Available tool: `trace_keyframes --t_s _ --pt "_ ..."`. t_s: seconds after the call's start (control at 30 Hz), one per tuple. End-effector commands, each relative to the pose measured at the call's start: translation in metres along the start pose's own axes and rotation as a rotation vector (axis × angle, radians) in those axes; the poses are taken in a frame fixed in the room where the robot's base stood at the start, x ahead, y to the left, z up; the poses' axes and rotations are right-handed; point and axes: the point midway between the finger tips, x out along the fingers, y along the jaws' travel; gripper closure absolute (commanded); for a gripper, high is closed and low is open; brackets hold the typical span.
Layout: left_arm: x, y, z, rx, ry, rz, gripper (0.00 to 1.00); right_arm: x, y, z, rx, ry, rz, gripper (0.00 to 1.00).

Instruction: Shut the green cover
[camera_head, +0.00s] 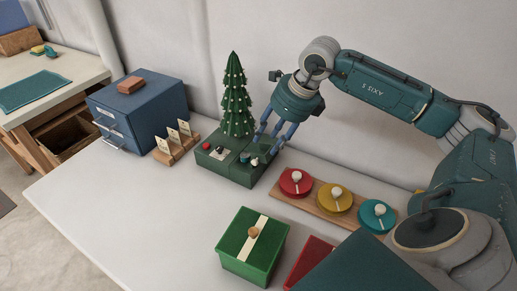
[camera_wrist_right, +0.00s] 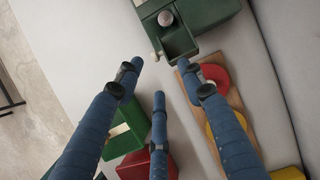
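A dark green base box (camera_head: 226,168) carries a small decorated tree (camera_head: 235,100). Its right part, beside my right gripper, shows a pale knob and small parts. In the wrist view this green box (camera_wrist_right: 205,12) has a recessed section and a round pinkish knob (camera_wrist_right: 166,18); I cannot tell whether a cover there is raised. A separate green gift box (camera_head: 238,262) with a cream stripe and wooden knob stands at the front, its lid (camera_head: 238,232) on. My right gripper (camera_head: 276,138) is open and empty, fingers pointing down by the base box's right end. My left gripper is not in view.
A wooden board (camera_head: 316,207) with red, yellow and teal knobbed discs lies to the right. A red box (camera_head: 308,262) is partly hidden at the front. A blue drawer cabinet (camera_head: 150,108) and a card holder (camera_head: 176,150) stand left. The table's front left is clear.

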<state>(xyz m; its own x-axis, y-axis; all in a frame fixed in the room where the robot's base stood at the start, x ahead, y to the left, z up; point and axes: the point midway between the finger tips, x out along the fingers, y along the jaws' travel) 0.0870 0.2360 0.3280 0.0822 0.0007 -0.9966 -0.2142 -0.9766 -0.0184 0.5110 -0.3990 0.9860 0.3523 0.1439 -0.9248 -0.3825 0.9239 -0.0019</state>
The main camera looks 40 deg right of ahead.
Motion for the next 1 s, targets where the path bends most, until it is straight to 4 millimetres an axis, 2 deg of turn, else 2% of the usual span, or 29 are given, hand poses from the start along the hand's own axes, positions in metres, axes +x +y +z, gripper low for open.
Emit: trace_keyframes --t_s 0.1,0.23,0.37,0.5,0.63,0.9,0.93,1.0 --pt "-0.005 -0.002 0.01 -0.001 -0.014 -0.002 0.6 0.02 0.002 0.0 0.001 0.003 0.006 0.61" --pt "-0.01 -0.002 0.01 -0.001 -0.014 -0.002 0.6 0.046 0.002 0.0 0.002 0.002 0.007 0.61" --pt "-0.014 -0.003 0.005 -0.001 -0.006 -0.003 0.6 0.069 0.002 0.0 0.002 0.001 0.006 0.61" --pt "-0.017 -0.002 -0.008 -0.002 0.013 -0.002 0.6 0.086 0.001 0.001 0.002 0.0 0.005 0.61" --pt "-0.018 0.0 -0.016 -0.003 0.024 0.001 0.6 0.095 0.002 0.001 0.001 -0.001 0.005 0.61" --pt "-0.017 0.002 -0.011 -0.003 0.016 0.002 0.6 0.097 0.001 0.0 0.001 -0.001 0.004 0.61" --pt "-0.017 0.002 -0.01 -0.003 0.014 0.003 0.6 0.097 0.001 0.0 0.001 -0.001 0.004 0.63" --pt "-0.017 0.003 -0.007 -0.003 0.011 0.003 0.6 0.097 0.001 0.0 0.001 -0.001 0.004 0.77"
